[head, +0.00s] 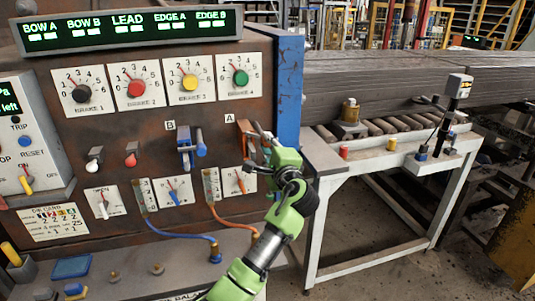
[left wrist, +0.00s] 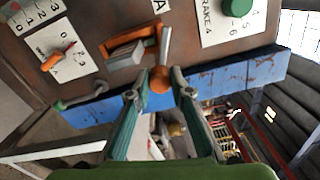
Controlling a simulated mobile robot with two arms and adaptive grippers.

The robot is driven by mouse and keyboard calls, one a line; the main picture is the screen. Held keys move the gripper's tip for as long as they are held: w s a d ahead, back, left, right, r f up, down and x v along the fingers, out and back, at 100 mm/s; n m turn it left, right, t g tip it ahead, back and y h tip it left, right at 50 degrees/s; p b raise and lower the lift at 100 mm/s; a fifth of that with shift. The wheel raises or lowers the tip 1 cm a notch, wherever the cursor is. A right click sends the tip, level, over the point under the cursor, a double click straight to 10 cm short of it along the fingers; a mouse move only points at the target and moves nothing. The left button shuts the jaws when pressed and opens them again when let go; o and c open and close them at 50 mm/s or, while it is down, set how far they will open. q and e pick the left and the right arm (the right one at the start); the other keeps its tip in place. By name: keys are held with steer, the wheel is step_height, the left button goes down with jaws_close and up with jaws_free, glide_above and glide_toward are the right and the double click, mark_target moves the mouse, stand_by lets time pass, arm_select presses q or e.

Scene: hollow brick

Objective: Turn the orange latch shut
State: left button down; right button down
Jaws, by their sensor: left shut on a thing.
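The orange latch (head: 244,127) is mounted on the brown panel, next to the label A. It is partly hidden behind my gripper in the head view. In the left wrist view the orange bracket of the latch (left wrist: 117,43) shows beside a metal lever that ends in an orange knob (left wrist: 160,80). My left gripper (head: 258,143) is at the latch. In the left wrist view the fingertips of the left gripper (left wrist: 156,84) are on both sides of the orange knob, shut on it. My right gripper is not in view.
A similar blue latch (head: 186,148) sits to the left, by label B. Dials and the switch plates surround the latches. A blue post (head: 289,95) stands close to the right. An orange cable (head: 232,222) and a blue cable (head: 175,234) hang below. A roller table (head: 385,150) is further right.

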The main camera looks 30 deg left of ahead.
arm_select(q)
steer(key=n+b, duration=0.3)
steer(key=shift+f+n, duration=0.25)
steer(key=shift+n, duration=0.15)
steer(key=shift+r+n+b, duration=0.1)
steer(key=shift+n+b, duration=0.5)
steer(key=shift+b, duration=0.05)
steer(key=c, duration=2.1)
jaws_free()
steer(key=shift+r, duration=0.1)
steer(key=v, duration=1.2)
